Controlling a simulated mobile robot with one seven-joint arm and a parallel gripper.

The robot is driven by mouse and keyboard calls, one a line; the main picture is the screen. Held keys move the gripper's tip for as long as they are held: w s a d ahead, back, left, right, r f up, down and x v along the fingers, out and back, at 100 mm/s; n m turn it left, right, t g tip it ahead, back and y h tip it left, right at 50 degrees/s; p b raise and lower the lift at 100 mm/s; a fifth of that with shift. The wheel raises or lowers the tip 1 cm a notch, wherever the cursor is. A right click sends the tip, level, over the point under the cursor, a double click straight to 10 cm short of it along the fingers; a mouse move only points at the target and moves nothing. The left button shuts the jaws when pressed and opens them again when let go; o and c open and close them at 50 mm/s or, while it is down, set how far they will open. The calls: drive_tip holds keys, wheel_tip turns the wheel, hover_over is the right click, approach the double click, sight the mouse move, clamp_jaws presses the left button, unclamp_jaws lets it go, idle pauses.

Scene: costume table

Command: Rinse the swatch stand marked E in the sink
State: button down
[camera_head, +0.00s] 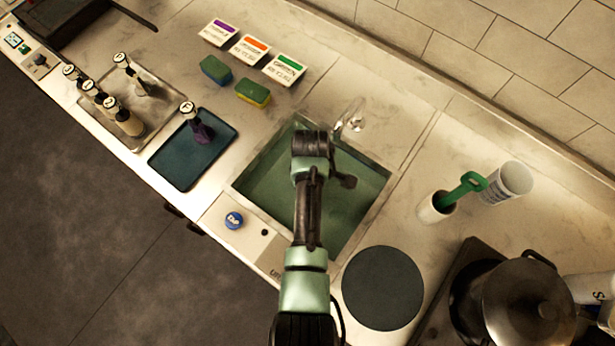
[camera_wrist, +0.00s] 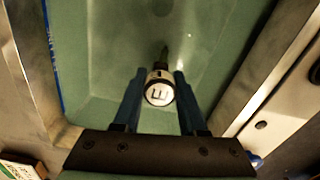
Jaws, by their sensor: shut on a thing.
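The swatch stand marked E (camera_wrist: 158,92) shows in the wrist view, its white round top with the letter E facing the camera. My gripper (camera_wrist: 157,98) is shut on it, one blue finger on each side. The stand is over or inside the green sink basin (camera_wrist: 110,50); how far its lower end is from the bottom I cannot tell. In the head view my arm reaches over the sink (camera_head: 262,186) and hides the gripper and the stand. The faucet (camera_head: 350,118) is at the back edge of the sink.
Left of the sink are a dark blue tray (camera_head: 180,170) with a stand marked F (camera_head: 196,124), a metal tray (camera_head: 158,118) with several stands, two sponges (camera_head: 216,70) and labelled cards (camera_head: 248,48). A blue button (camera_head: 234,220) is at the front. A pot (camera_head: 525,305) stands right.

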drive_tip(key=shift+s+d+p, duration=0.3)
drive_tip(key=shift+s+d, duration=0.15)
drive_tip(key=shift+d, duration=0.2)
drive_tip(key=shift+r, duration=0.1)
wheel_tip(320, 180, up, 15)
drive_tip(key=p, duration=1.4)
